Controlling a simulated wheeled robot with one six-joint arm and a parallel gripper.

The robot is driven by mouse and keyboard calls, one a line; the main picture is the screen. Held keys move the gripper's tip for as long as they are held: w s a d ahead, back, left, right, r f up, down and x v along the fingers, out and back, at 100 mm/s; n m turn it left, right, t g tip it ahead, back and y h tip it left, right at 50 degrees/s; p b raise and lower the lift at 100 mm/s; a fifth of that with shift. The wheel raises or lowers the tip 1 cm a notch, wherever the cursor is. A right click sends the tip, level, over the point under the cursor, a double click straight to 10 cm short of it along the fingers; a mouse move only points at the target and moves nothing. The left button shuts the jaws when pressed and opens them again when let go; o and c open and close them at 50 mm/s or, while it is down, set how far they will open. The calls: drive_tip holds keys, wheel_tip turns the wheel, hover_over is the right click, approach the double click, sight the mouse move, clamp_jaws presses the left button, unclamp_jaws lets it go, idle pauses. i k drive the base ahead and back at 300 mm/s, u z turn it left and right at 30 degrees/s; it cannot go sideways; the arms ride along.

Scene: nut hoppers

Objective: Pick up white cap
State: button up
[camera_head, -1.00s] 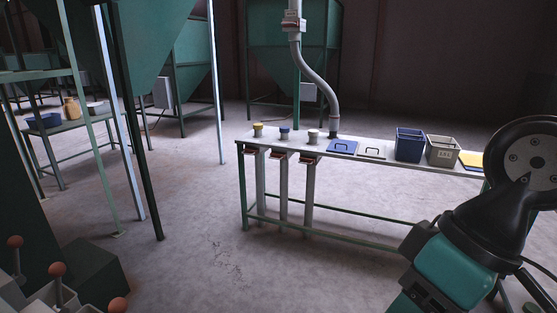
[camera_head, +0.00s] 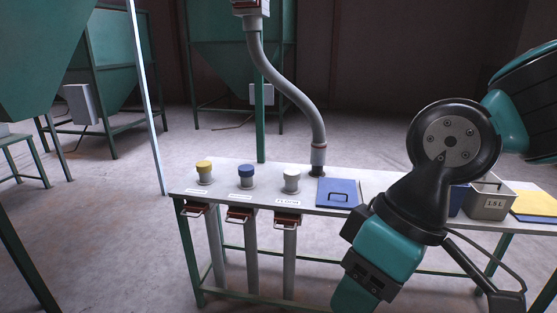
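The white cap (camera_head: 291,173) sits on top of a short grey pipe stub on the table, the rightmost of three capped stubs. The blue cap (camera_head: 246,170) is on the middle stub and the yellow cap (camera_head: 204,166) on the left one. My arm crosses the right side of the view in front of the table.
The grey table (camera_head: 350,207) carries a blue lid (camera_head: 338,192) with a handle. A grey hose (camera_head: 290,90) comes down behind the white cap. A blue bin, partly hidden by my arm, a grey bin (camera_head: 488,203) and a yellow sheet (camera_head: 536,204) are at right. Floor before the table is clear.

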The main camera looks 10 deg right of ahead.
sight(290, 175)
drive_tip(key=i, duration=1.5)
drive_tip(key=u, duration=1.35)
drive_tip(key=i, duration=0.75)
drive_tip(key=z, duration=1.1)
